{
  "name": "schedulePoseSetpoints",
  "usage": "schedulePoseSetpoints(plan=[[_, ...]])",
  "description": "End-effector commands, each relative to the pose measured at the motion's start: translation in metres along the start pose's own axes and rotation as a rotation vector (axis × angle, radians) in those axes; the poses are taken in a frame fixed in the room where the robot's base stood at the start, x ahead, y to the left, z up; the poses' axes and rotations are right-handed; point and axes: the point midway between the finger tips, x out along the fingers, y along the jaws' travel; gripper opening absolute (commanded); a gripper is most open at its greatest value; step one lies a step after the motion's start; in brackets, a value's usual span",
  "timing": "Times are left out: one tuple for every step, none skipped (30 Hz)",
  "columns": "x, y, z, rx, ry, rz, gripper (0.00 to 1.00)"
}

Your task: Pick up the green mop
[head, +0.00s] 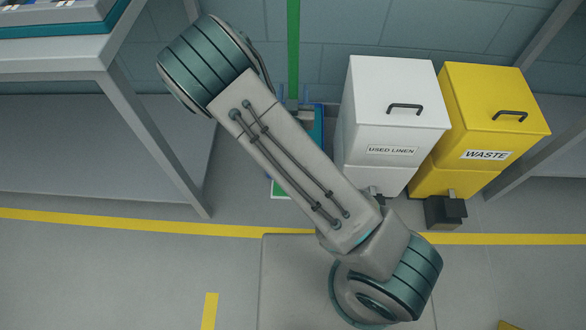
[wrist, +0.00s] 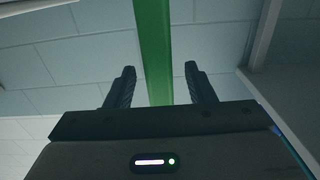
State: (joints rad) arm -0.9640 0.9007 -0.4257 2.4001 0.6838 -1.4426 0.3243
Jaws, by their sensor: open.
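The green mop shows as an upright green handle (head: 293,50) against the tiled wall at the back of the head view. My arm hides its lower part. In the wrist view the green handle (wrist: 154,50) runs down through the gap between the fingers of my gripper (wrist: 160,67). The fingers are open, with space on both sides of the handle and no contact visible. I cannot tell how far the handle is beyond the fingertips.
A blue object (head: 318,125), partly hidden by my arm, stands by the handle's lower part. A white used linen bin (head: 393,110) and a yellow waste bin (head: 490,110) stand to the right. A grey table (head: 60,58) is at left. Yellow lines mark the floor.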

Motion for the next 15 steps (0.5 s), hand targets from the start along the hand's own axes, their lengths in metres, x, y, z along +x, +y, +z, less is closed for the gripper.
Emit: schedulePoseSetpoints(plan=[[0.008,0.001,0.0,0.001,0.003,0.002,0.49],[0.012,0.001,0.0,0.001,0.002,0.001,0.49],[0.017,0.0,0.0,0.001,0.001,0.0,0.49],[0.02,0.0,0.0,0.001,0.001,0.0,0.49],[0.023,0.001,0.0,0.0,0.001,0.001,0.49],[0.025,0.001,0.0,0.0,0.001,0.001,0.49],[0.026,0.001,0.0,0.0,0.0,0.001,0.49],[0.026,0.001,0.0,0.0,0.0,0.001,0.49],[0.027,0.001,0.0,-0.001,0.0,0.0,0.49],[0.027,0.001,0.0,-0.001,0.0,0.0,0.49],[0.026,0.001,0.0,-0.001,0.0,0.0,0.49],[0.026,0.001,0.0,0.0,0.0,0.0,0.49],[0.026,0.001,0.0,0.0,0.0,0.0,0.49],[0.026,0.001,0.0,0.0,0.0,0.0,0.46],[0.026,0.001,0.0,0.0,0.0,0.0,0.35]])
